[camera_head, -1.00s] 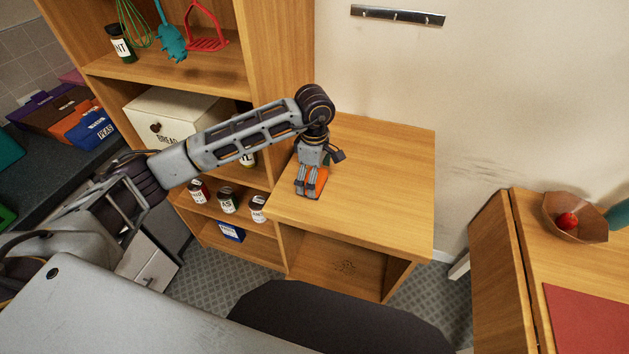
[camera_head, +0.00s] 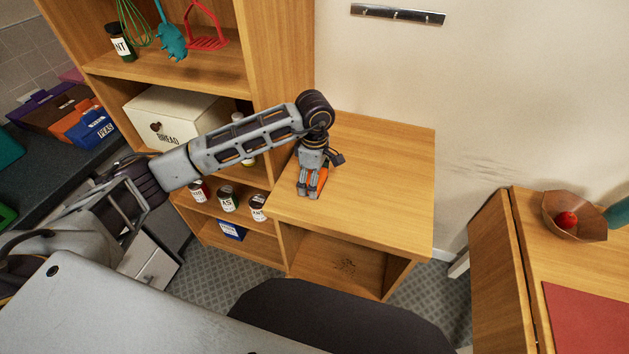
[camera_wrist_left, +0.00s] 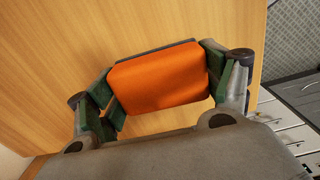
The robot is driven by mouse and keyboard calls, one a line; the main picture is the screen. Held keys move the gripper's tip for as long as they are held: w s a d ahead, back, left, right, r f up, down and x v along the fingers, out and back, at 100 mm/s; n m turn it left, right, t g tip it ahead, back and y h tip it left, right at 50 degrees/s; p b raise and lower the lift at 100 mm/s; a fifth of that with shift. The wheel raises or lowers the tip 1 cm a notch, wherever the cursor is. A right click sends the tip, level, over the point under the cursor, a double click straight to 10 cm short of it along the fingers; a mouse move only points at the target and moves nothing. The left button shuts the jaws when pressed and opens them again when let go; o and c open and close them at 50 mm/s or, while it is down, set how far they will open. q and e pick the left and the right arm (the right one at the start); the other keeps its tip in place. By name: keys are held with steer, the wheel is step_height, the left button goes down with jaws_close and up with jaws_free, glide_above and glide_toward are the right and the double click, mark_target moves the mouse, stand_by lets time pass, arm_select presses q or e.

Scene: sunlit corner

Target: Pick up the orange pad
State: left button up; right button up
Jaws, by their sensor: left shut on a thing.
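The orange pad (camera_wrist_left: 160,78) is a soft-looking rounded block with a dark edge along its far side. In the left wrist view it sits between the two green-lined fingers of my left gripper (camera_wrist_left: 166,84). My left gripper is shut on it. In the head view, my left gripper (camera_head: 312,190) points down at the left part of the wooden cabinet top (camera_head: 375,185), and only a little of the orange pad (camera_head: 322,178) shows between and behind the fingers. I cannot tell whether the pad still touches the wood. My right gripper is not in view.
A wooden shelf unit (camera_head: 283,70) with a bread box (camera_head: 170,118) and several jars stands close on the left. The cabinet top right of my gripper is clear. A table with a wooden bowl (camera_head: 574,219) and a red mat (camera_head: 590,318) is at the right.

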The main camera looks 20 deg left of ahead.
arm_select(q)
steer(key=shift+r, duration=0.85)
step_height(320, 180, up, 6)
steer(key=shift+r+b, duration=0.25)
steer(key=shift+b, duration=0.2)
steer(key=shift+r, duration=0.95)
steer(key=shift+o, duration=1.1)
steer(key=shift+c, duration=0.9)
steer(key=shift+s+f, duration=0.1)
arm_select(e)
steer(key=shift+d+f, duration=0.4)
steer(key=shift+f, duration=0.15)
